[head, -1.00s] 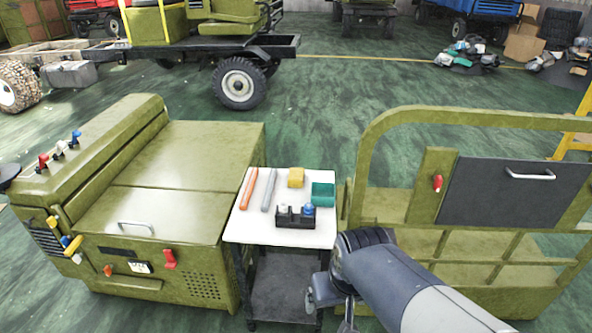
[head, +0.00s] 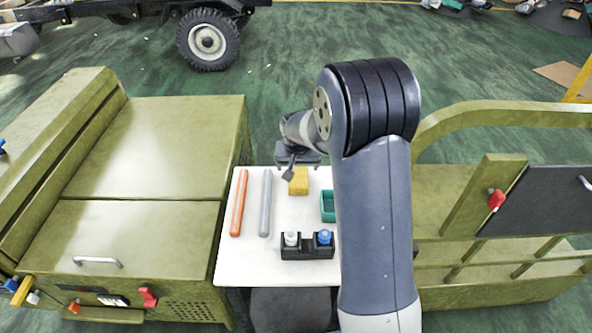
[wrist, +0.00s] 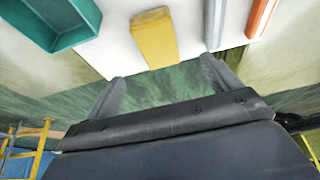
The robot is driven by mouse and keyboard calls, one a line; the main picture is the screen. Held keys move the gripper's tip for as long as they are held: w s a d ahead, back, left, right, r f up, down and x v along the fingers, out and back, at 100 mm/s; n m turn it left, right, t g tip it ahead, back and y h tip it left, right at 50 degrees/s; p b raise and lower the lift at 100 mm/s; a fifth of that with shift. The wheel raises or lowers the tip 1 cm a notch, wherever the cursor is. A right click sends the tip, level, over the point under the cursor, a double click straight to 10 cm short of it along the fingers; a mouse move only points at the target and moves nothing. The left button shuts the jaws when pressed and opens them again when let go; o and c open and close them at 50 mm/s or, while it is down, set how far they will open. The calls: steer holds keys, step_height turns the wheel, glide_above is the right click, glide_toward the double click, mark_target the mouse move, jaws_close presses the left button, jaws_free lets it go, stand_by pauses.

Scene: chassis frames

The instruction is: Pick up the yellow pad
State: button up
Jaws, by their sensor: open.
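The yellow pad (head: 299,184) lies on the white top of a small cart (head: 255,272), near its far edge. In the wrist view the yellow pad (wrist: 154,38) shows whole, ahead of the fingers and roughly between their lines. My gripper (head: 302,167) is at the cart's far edge, just beyond the pad, and partly hidden by its own wrist. In the wrist view my gripper (wrist: 163,70) is open, with its two fingers spread and nothing between them. I cannot tell its exact height above the top.
An orange bar (head: 239,202) and a grey bar (head: 266,203) lie left of the pad. A green tray (head: 327,206) is close on its right. A black holder (head: 307,252) with a white and a blue bottle stands nearer. Olive machinery flanks the cart.

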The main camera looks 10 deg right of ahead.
mark_target(298, 177)
steer(key=x, duration=1)
steer(key=shift+w+d+f+p, duration=0.1)
steer(key=shift+d+f+p, duration=0.05)
steer(key=shift+f+p, duration=0.2)
steer(key=shift+f+b, duration=0.15)
steer(key=shift+b, duration=0.2)
steer(key=shift+c, duration=0.6)
steer(key=c, duration=1)
steer(key=shift+r+p, duration=0.45)
steer(key=shift+p, duration=0.1)
steer(key=shift+c, duration=0.2)
step_height(298, 177, up, 10)
steer(key=shift+f+b, duration=0.2)
steer(key=shift+b, duration=0.15)
